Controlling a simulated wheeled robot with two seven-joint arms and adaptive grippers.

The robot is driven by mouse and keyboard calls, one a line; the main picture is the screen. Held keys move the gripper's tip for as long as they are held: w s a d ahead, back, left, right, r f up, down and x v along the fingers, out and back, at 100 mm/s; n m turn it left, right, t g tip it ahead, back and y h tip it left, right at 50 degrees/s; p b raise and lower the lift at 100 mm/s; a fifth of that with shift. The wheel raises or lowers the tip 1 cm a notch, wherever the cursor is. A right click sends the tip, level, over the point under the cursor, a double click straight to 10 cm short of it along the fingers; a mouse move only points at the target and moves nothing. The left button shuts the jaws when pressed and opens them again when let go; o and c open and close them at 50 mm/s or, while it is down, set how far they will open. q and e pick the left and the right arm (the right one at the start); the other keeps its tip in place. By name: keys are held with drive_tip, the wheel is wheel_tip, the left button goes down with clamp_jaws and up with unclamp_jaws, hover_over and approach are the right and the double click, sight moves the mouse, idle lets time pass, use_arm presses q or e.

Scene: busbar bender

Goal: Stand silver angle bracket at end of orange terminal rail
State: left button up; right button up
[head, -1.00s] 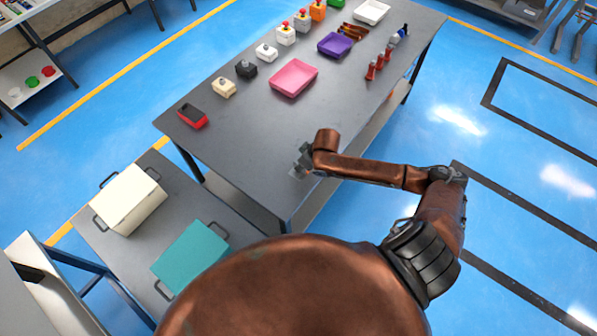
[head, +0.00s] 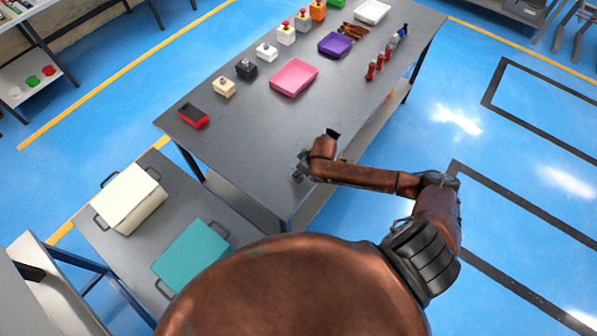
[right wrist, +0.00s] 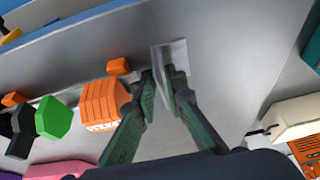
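The silver angle bracket (right wrist: 181,57) is between the fingertips of my right gripper (right wrist: 160,85) in the right wrist view. The fingers close on one of its plates, and its other plate shows beyond them. The orange terminal blocks (right wrist: 103,101) stand in a row just left of the fingers, apart from the bracket. A small orange block (right wrist: 118,66) lies beside that row. In the head view my right gripper (head: 300,172) is low over the near part of the table, and the wrist hides most of the rail area. My left gripper is out of view.
Green (right wrist: 53,117) and black pieces are farther left. A cream object (right wrist: 297,115) is at the right. The table's near-left surface is clear.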

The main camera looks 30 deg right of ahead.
drive_tip(key=v, duration=1.2)
drive_tip(key=shift+r, duration=0.15)
